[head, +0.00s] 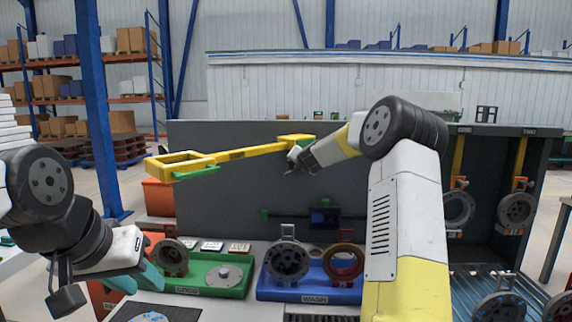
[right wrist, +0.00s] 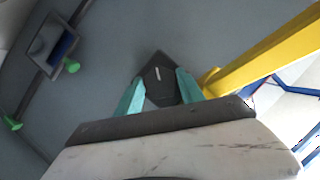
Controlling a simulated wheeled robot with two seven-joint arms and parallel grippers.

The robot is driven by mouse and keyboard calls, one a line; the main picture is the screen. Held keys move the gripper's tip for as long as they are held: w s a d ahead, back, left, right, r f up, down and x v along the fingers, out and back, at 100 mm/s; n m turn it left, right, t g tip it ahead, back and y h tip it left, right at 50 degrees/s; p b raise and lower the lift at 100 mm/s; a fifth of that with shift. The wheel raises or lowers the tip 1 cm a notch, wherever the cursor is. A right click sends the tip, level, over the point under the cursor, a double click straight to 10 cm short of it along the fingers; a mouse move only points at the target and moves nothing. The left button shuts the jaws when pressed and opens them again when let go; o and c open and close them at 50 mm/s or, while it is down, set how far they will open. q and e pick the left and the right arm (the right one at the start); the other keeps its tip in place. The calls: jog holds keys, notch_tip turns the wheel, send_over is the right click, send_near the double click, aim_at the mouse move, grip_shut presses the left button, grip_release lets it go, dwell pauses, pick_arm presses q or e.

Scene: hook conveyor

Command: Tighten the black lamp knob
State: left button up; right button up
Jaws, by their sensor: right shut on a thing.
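The yellow lamp arm (head: 240,153) stretches across the head view, with a yellow frame-shaped head at its left end. My right gripper (head: 292,160) is at the arm's right end. In the right wrist view, its teal fingers are shut on the dark, angular black lamp knob (right wrist: 160,80), which has a short white mark. The yellow arm (right wrist: 265,55) shows there beside the knob. The knob is hard to make out in the head view. My left gripper (head: 140,281) is at the lower left, low and away from the lamp. Its teal fingers look apart and empty.
A green fixture (head: 215,287) and a blue fixture (head: 272,292) with round metal parts stand on the bench below the lamp. A grey panel (head: 220,205) stands behind. Parts hang from hooks at the right (head: 515,208).

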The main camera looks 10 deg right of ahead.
jog(key=shift+f+m+t+y, duration=0.1)
jog(key=shift+m+t+y, duration=0.4)
jog(key=shift+m, duration=0.7)
jog(key=shift+f+m+t+y, duration=0.1)
jog(key=shift+m+t+y, duration=0.4)
jog(key=shift+m, duration=0.7)
jog(key=o, duration=1.4)
jog(key=shift+a, duration=0.1)
jog(key=shift+c, duration=0.2)
jog(key=shift+r, duration=0.1)
